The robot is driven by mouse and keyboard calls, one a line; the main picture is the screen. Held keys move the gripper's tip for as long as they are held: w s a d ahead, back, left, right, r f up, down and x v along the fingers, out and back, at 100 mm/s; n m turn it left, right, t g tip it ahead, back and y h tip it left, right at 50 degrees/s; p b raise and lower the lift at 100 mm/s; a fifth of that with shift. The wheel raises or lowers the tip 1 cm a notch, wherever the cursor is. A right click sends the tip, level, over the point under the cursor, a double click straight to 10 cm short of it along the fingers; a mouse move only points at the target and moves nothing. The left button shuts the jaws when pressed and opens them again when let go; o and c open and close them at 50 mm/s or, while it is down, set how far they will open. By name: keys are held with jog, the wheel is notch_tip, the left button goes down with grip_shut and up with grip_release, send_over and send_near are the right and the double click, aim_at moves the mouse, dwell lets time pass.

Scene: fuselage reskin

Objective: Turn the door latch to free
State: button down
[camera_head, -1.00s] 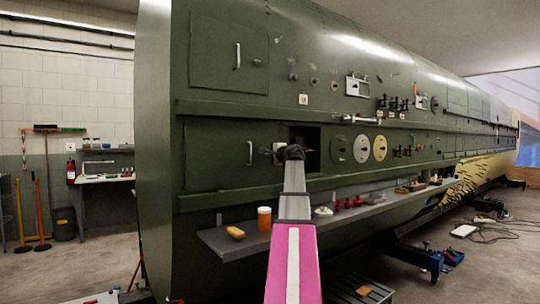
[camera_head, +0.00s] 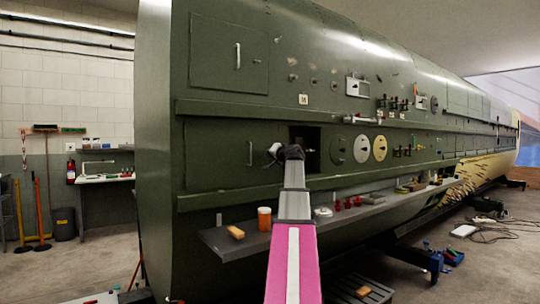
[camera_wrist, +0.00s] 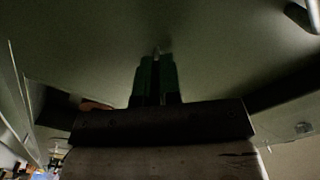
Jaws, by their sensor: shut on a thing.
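The lower green door (camera_head: 215,160) is closed flush in the fuselage side, with a pale upright handle (camera_head: 250,152). My gripper (camera_head: 273,152) is at the right edge of this door, just right of the handle. In the wrist view its dark green fingers (camera_wrist: 157,75) are shut on the small door latch, of which only a pale tip (camera_wrist: 157,50) shows between them. The rest of the latch is hidden, and its turn angle cannot be told. The door's pale handle also shows at the upper right of the wrist view (camera_wrist: 303,17).
A dark square opening (camera_head: 312,145) lies just right of my gripper. Below runs a grey shelf (camera_head: 225,246) with an orange jar (camera_head: 264,218), a tan block (camera_head: 235,232) and red parts (camera_head: 347,203).

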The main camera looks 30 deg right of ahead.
jog(key=shift+n, duration=4.1)
jog(key=c, duration=1.3)
grip_release()
jog(key=s, duration=1)
jog(key=shift+s+d, duration=0.4)
jog(key=shift+d, duration=0.05)
